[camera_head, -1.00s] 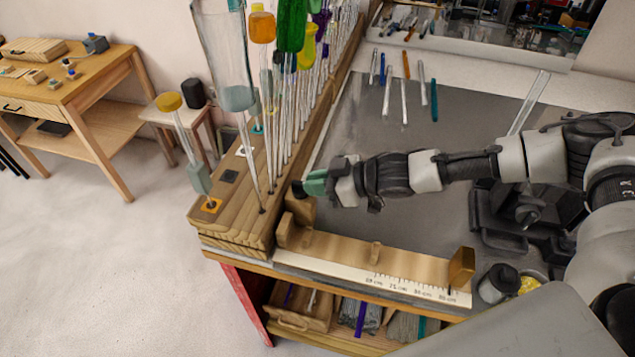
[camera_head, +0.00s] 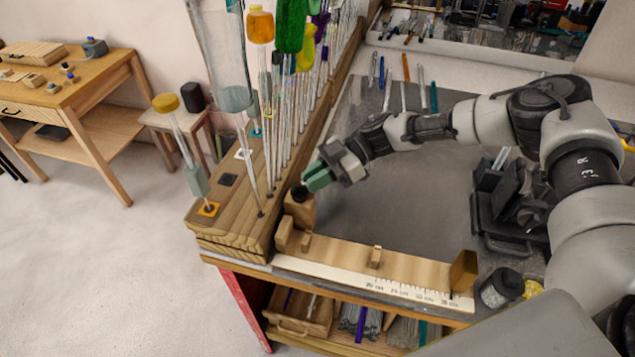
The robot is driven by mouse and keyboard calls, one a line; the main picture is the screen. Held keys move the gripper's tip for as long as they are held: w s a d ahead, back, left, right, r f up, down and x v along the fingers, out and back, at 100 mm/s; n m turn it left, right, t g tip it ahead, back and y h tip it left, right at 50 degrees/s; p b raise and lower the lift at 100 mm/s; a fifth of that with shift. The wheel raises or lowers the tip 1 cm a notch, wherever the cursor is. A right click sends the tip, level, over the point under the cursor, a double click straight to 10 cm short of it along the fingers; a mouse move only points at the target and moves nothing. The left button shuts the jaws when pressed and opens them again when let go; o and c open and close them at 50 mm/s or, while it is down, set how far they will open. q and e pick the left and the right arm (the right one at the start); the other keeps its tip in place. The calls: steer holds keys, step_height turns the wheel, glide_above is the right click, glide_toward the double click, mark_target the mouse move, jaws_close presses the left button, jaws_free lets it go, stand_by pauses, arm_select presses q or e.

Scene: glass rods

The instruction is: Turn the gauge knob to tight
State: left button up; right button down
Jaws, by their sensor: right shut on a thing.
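The gauge is a long wooden bar (camera_head: 340,256) with a white printed scale along the table's front edge. A wooden end block (camera_head: 463,270) stands at its right end, and a small peg (camera_head: 376,257) near its middle. At its left end is a wooden block (camera_head: 299,212) with a black knob (camera_head: 298,193) on top. My right gripper (camera_head: 313,180) has green fingertips and is shut on the knob, coming from the upper right with its wrist tilted. The fingers partly hide the knob, and its setting cannot be read. My left gripper is not in view.
A wooden rack (camera_head: 235,220) with several tall glass rods and coloured pieces stands close left of the gauge. Several thin rods (camera_head: 404,95) lie at the back of the grey mat (camera_head: 400,210). A dark jar (camera_head: 502,288) stands right of the gauge.

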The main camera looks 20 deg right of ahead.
steer(key=shift+w+a+f+n+g+h+b, duration=0.25)
steer(key=shift+n+g+h+b, duration=0.5)
steer(key=shift+n+g+b, duration=0.95)
steer(key=shift+w+a+n+g+h+b, duration=0.35)
steer(key=shift+n+g+h+b, duration=0.7)
steer(key=shift+b, duration=1.05)
steer(key=shift+w+a+f+n+g+h+b, duration=0.15)
steer(key=shift+w+n+g+h+b, duration=0.3)
steer(key=shift+n+g+b, duration=1.25)
steer(key=shift+s, duration=0.1)
steer(key=c, duration=1.2)
jaws_free()
steer(key=shift+s, duration=0.1)
steer(key=shift+o, duration=0.2)
steer(key=shift+a+r, duration=0.2)
steer(key=shift+r, duration=0.05)
steer(key=shift+d+r, duration=0.1)
steer(key=shift+d, duration=0.1)
steer(key=shift+r, duration=0.1)
